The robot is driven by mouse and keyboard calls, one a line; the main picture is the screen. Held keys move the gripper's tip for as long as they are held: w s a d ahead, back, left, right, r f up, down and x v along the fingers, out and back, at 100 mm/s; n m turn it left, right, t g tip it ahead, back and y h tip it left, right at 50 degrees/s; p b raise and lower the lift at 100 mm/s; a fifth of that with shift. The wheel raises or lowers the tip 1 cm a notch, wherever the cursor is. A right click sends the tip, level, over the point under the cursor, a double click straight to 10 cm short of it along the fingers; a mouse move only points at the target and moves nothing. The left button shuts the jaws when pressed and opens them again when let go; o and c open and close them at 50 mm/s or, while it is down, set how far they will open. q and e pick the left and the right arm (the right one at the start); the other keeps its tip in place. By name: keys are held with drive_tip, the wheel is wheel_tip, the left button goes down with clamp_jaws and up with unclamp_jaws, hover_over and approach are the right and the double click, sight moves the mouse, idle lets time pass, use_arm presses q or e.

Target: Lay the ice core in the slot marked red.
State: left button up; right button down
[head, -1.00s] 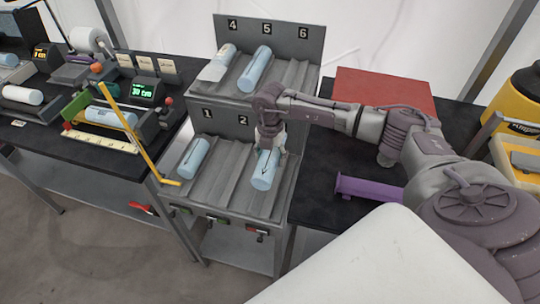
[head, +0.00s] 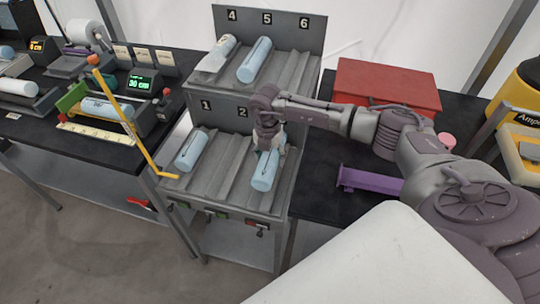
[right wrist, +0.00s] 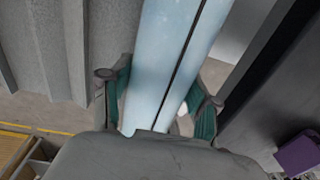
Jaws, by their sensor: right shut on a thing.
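A pale blue ice core (head: 264,172) with a dark line along it lies lengthwise in the right lower channel of the grey rack (head: 228,181). My right gripper (head: 267,147) is over the core's upper part. In the right wrist view the teal finger pads (right wrist: 158,105) are shut on either side of the core (right wrist: 170,60). Whether the core touches the channel floor is hard to tell. The rack's front edge carries small coloured marks, one reddish (head: 263,227) below this channel; they are too small to read surely. My left gripper is not in view.
Other cores lie in lower channel 1 (head: 192,152) and in upper channels 4 (head: 216,55) and 5 (head: 254,60). Lower channel 2 is empty. A red box (head: 385,88) and a purple piece (head: 370,181) are to the right. A workbench with a yellow lever (head: 130,118) stands left.

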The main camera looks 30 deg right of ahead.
drive_tip(key=shift+f+b, duration=1.35)
drive_tip(key=shift+f, duration=0.7)
drive_tip(key=shift+f, duration=0.3)
drive_tip(key=shift+c, duration=1)
unclamp_jaws()
drive_tip(key=r, duration=1.2)
drive_tip(key=shift+w+a, duration=0.2)
